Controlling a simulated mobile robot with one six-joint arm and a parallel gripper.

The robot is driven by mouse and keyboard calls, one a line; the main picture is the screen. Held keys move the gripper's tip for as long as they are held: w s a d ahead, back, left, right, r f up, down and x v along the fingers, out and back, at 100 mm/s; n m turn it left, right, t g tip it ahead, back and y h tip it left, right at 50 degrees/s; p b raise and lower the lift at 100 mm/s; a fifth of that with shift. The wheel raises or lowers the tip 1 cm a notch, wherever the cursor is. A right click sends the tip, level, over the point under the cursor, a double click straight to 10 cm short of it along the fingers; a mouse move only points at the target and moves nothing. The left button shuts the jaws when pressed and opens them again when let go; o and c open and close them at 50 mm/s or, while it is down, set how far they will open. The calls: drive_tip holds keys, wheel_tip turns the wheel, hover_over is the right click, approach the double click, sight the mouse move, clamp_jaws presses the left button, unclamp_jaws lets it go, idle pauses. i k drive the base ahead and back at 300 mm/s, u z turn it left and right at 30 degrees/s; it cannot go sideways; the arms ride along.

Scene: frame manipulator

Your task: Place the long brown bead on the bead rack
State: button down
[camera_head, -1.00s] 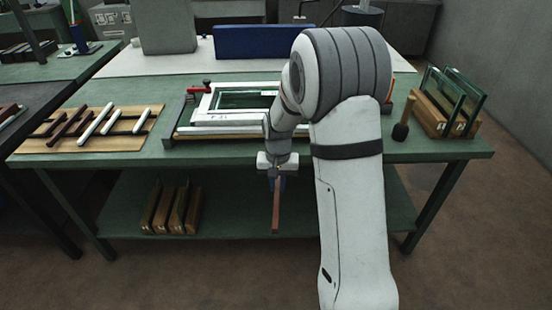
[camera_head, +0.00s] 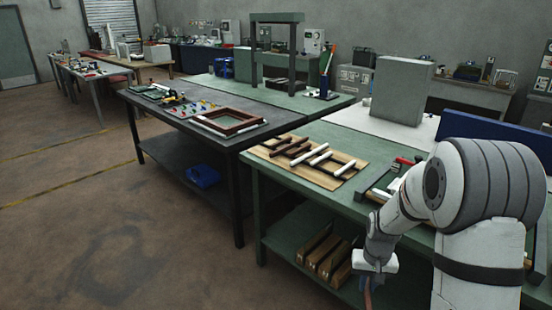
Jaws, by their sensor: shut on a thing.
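The long brown bead (camera_head: 368,295) hangs down from my gripper (camera_head: 374,276), a slim reddish-brown bar with its lower end cut off by the picture edge. My gripper is shut on it, in front of the green bench and apart from it. The bead rack (camera_head: 326,184) is a pale wooden board with dark cross rails on the left end of the green bench, up and left of my gripper. Brown bars (camera_head: 292,147) and white bars (camera_head: 319,155) lie across its rails.
A frame fixture (camera_head: 385,190) with a red handle sits right of the rack, partly behind my arm. Wooden blocks (camera_head: 325,258) stand on the lower shelf. A dark bench (camera_head: 185,117) with a brown frame (camera_head: 229,121) adjoins on the left. Open floor lies at left.

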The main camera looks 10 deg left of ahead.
sight(271, 141)
drive_tip(key=z, duration=0.2)
drive_tip(key=i, duration=0.15)
drive_tip(key=u, duration=2.6)
drive_tip(key=i, duration=5.4)
drive_tip(key=z, duration=0.9)
